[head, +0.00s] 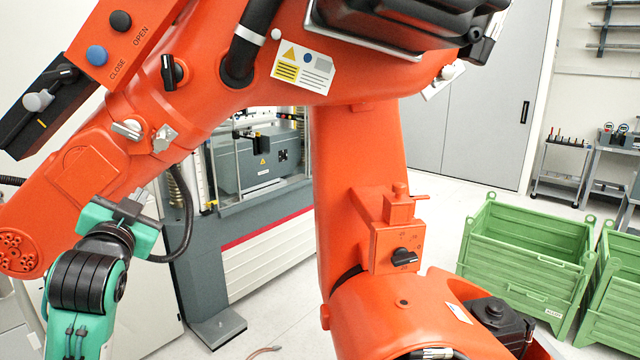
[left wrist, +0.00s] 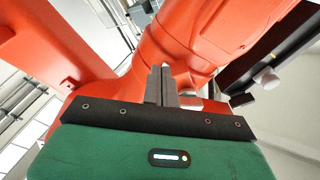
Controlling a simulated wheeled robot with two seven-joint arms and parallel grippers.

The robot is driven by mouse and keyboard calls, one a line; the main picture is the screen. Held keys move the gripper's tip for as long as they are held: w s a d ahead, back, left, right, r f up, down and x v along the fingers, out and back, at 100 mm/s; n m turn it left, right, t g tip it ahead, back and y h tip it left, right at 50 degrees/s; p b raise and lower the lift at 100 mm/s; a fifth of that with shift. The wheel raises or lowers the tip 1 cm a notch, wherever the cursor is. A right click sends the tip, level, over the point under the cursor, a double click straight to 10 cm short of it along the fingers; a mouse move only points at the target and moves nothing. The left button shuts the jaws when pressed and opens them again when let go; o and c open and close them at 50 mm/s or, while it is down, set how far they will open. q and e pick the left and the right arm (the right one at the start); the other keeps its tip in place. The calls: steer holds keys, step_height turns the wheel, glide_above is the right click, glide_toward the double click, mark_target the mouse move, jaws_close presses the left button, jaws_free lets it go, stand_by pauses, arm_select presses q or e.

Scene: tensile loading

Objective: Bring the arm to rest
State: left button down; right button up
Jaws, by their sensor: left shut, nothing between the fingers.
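A large orange arm (head: 360,150) fills much of the head view, with a boom running to the lower left and a thick upright column. A panel on it bears a black and a blue button (head: 97,55) beside the words OPEN and CLOSE. Several knobs sit on the boom, among them a white-grey one (head: 127,129). My left gripper (head: 139,194) is shut and empty, just below the boom in the head view. In the left wrist view its closed fingers (left wrist: 162,85) point towards the orange surface (left wrist: 205,35); whether they touch it I cannot tell. My right gripper is not in view.
A grey testing machine (head: 255,160) stands behind the arm. Green crates (head: 530,265) stand on the floor at the right. A trolley (head: 560,165) and a shelf stand by the back wall. A black cable (head: 185,215) hangs close to my left gripper.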

arm_select(q)
steer(key=s+d+f+g+h, duration=0.1)
steer(key=s+d+f+g, duration=0.15)
steer(key=f, duration=0.75)
steer(key=s+d+f+g, duration=0.1)
steer(key=s+f+g, duration=0.15)
steer(key=f, duration=0.65)
steer(key=s+d+f+g+h, duration=0.15)
steer(key=s+f, duration=0.25)
steer(key=f, duration=0.6)
steer(key=s+d+f+n+g, duration=0.15)
steer(key=s+f+g, duration=0.35)
steer(key=s+f, duration=0.65)
steer(key=s+d+f+n+g, duration=0.1)
steer(key=s+d+f+g, duration=0.2)
steer(key=s+f+g, duration=0.75)
steer(key=s+f+t, duration=0.2)
steer(key=s+f, duration=0.1)
steer(key=f, duration=1.2)
steer(key=s+f+t, duration=0.2)
steer(key=f+t, duration=0.1)
steer(key=f, duration=1.2)
steer(key=s+a+f, duration=0.1)
steer(key=s+f, duration=0.8)
steer(key=s+a+f+g, duration=0.1)
steer(key=s+a+f, duration=0.1)
steer(key=s+f, duration=0.7)
steer(key=shift+s+a+f+g, duration=0.2)
steer(key=shift+s+a+g, duration=0.05)
steer(key=shift+s+g, duration=0.05)
